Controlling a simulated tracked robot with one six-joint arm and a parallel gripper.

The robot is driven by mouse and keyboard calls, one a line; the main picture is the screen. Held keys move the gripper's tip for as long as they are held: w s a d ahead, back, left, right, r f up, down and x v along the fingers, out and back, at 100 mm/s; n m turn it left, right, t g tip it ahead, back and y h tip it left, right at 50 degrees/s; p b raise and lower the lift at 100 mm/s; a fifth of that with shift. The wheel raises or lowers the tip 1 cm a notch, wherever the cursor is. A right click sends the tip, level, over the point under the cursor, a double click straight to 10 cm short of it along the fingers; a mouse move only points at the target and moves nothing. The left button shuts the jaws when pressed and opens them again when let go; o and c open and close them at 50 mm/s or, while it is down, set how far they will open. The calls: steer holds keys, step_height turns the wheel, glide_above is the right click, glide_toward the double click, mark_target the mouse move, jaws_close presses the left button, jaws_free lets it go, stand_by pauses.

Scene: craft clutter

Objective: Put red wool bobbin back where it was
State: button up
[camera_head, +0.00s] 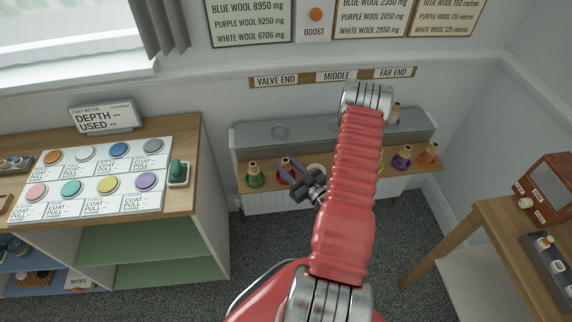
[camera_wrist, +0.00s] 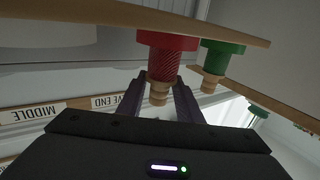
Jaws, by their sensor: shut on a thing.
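The red wool bobbin (camera_head: 284,178) is upright at the wooden shelf (camera_head: 425,170) below the wall, near its left end. In the wrist view, which is upside down, the red bobbin (camera_wrist: 166,50) shows its wound red wool and pale wooden top. Its base is at the shelf board (camera_wrist: 70,12); I cannot tell whether it bears on it. My gripper (camera_head: 284,167) has its dark purple fingers around the bobbin's upper part and is shut on it. The green bobbin (camera_head: 254,178) stands just left of it, apart, and also shows in the wrist view (camera_wrist: 222,55).
Purple (camera_head: 401,160) and orange (camera_head: 428,154) bobbins stand at the shelf's right end. My arm hides part of the shelf's middle. A grey ledge (camera_head: 262,135) is behind. A cabinet with coloured buttons (camera_head: 110,185) stands left, a wooden table (camera_head: 485,215) right.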

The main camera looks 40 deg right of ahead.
steer(key=o, duration=1)
steer(key=shift+o, duration=0.2)
steer(key=s, duration=1.2)
steer(key=shift+a, duration=0.3)
stand_by(0.3)
